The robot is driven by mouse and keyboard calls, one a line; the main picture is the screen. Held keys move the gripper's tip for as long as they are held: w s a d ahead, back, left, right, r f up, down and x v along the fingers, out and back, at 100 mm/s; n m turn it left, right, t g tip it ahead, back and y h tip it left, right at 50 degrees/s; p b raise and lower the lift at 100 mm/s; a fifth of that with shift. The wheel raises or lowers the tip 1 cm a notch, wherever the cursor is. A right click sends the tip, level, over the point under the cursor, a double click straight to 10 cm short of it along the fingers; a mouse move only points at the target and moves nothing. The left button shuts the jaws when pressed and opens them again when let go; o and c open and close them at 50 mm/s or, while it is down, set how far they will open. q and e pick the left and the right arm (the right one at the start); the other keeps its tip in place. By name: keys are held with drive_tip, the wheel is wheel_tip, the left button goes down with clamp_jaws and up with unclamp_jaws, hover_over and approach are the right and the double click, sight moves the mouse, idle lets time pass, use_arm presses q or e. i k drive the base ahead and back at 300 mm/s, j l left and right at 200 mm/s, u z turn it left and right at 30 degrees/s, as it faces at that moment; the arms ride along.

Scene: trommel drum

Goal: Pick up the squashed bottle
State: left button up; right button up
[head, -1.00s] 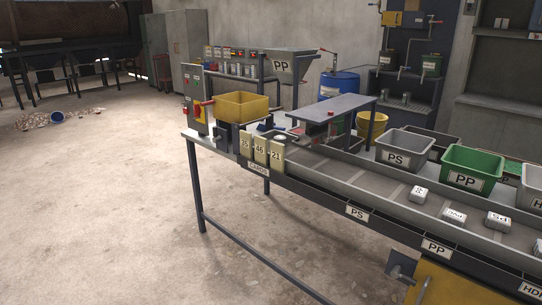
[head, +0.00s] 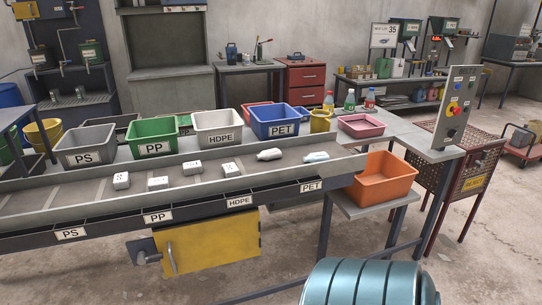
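Two bottles lie on their sides at the right end of the conveyor belt (head: 75,193). One is a white bottle (head: 270,154); the other is a pale blue bottle (head: 316,157), nearer the belt's end. The pale blue one looks flattened, but both are too small to be sure which is squashed. Neither of my grippers is in view.
White blocks (head: 158,183) lie farther left on the belt. Behind it stand bins marked PS (head: 86,159), PP (head: 155,149), HDPE (head: 218,139) and PET (head: 280,132). An orange bin (head: 382,190) sits past the belt's end. A teal ribbed drum (head: 370,284) stands in front.

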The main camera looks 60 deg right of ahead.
sight(313, 157)
drive_tip(key=z, duration=2.4)
drive_tip(key=i+j+z, duration=0.1)
drive_tip(key=i+j, duration=0.2)
drive_tip(key=i, duration=0.2)
